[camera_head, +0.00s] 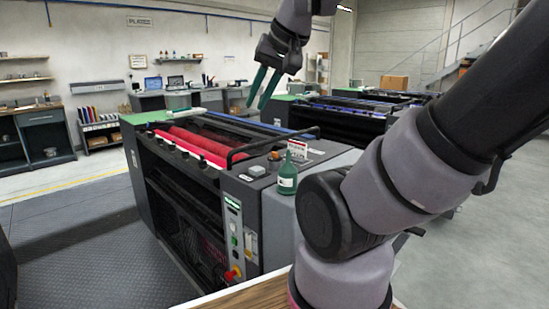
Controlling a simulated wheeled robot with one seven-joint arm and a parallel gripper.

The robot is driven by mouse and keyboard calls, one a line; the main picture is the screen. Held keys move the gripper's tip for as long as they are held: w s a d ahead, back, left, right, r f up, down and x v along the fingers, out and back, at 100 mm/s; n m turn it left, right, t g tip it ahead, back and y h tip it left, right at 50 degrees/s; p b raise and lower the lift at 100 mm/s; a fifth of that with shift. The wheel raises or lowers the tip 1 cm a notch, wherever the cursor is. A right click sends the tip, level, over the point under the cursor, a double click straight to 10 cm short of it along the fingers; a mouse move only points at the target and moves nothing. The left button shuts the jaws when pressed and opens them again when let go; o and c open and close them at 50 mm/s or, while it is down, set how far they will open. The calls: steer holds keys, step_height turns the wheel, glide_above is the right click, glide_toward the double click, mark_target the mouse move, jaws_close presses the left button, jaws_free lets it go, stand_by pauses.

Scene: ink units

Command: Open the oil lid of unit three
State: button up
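A large dark ink unit (250,199) with red rollers (195,143) stands in front of me. No unit number is readable, so I cannot tell which one is unit three.
A black bar handle (272,142) rises over the unit's top. Another unit with blue rollers (355,107) is behind to the right. Grey floor (480,240) is clear at right. A wooden edge (245,298) lies at the bottom.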

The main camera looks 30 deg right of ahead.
steer(key=shift+o, duration=1.1)
steer(key=shift+w+d+r+m, duration=0.1)
steer(key=shift+w+m, duration=0.2)
steer(key=shift+w, duration=0.1)
steer(key=m+g, duration=0.3)
steer(key=m, duration=2.5)
glide_above(276, 153)
steer(key=s+d, duration=0.2)
steer(key=s, duration=0.1)
step_height(276, 153, down, 16)
steer(key=shift+h, duration=0.3)
steer(key=x, duration=0.9)
steer(key=shift+w+a+f, duration=0.15)
steer(key=shift+a+f, duration=0.2)
jaws_close()
